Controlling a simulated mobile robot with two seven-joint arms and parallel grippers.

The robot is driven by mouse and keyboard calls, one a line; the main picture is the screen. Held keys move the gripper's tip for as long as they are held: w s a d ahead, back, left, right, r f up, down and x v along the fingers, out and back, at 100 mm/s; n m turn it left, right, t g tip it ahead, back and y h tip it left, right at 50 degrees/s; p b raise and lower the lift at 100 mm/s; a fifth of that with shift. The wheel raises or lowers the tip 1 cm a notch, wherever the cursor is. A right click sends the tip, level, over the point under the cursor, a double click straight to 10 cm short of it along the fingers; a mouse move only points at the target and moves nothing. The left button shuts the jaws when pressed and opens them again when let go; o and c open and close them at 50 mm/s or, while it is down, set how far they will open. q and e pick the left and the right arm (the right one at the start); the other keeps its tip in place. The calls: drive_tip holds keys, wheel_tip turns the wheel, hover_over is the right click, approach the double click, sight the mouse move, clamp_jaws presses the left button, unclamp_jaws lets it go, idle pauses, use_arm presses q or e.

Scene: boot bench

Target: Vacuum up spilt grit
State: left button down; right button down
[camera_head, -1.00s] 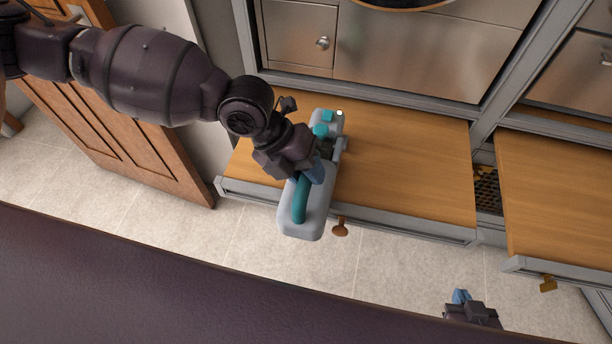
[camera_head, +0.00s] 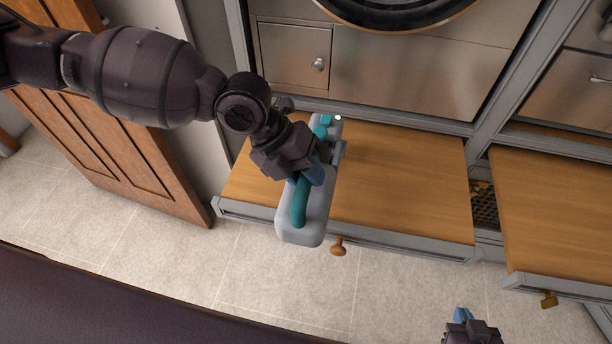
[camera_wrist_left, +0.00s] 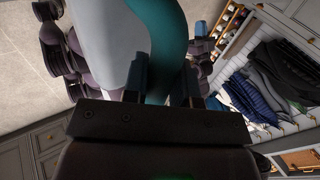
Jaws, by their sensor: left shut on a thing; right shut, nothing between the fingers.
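A grey handheld vacuum with a teal handle (camera_head: 300,203) is over the left wooden bench top (camera_head: 400,185). My left gripper (camera_head: 308,172) is shut on the teal handle. In the left wrist view the vacuum's grey body and teal handle (camera_wrist_left: 167,45) fill the upper middle, between the blue fingertips of my left gripper (camera_wrist_left: 165,80). The vacuum's far end points toward the metal front. I cannot tell whether it touches the bench. My right gripper (camera_head: 464,318) is low at the right, over the floor, shut and empty. I can make out no grit.
A second wooden top (camera_head: 560,210) stands at the right, past a gap with a dark mesh (camera_head: 484,205). Metal drawer fronts (camera_head: 420,60) rise behind. A panelled wooden door (camera_head: 110,150) stands at the left. The tiled floor in front is clear.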

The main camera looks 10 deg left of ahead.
use_arm(q)
drive_tip(key=shift+r+p, duration=0.4)
drive_tip(key=shift+r, duration=1.1)
